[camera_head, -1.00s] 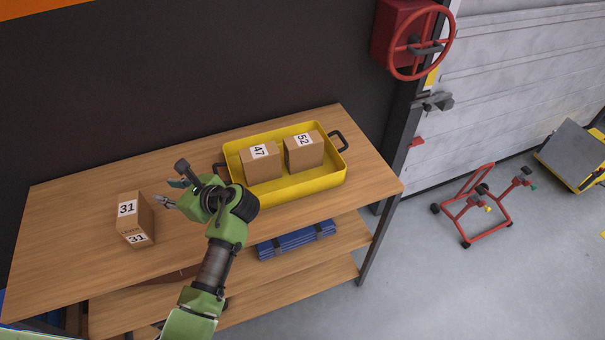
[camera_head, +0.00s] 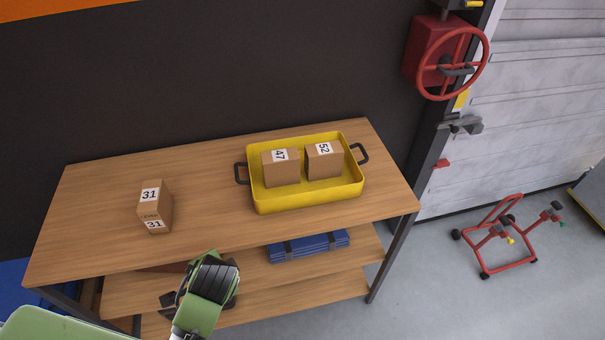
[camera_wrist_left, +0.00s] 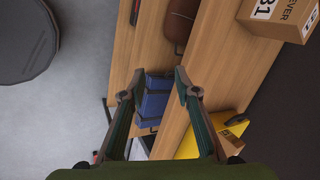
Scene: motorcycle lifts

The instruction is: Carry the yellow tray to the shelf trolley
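The yellow tray (camera_head: 300,203) stands on the wooden table (camera_head: 215,212), toward its right end, with black handles at both short ends. Boxes 47 (camera_head: 281,172) and 52 (camera_head: 324,165) are in it. Part of the tray (camera_wrist_left: 190,146) shows at the lower right of the left wrist view. My left gripper (camera_wrist_left: 155,82) is open and empty there, fingers apart, with the blue folded item (camera_wrist_left: 153,103) beyond them. In the head view the left arm is at the table's front edge, apart from the tray. My right gripper and any shelf trolley are not in view.
Box 31 (camera_head: 154,207) stands on the table's left part. Blue folded item (camera_head: 309,246) lies on the shelf below. A red wheeled stand (camera_head: 508,264) is on the floor at right. A red handwheel (camera_head: 451,66) is on the wall.

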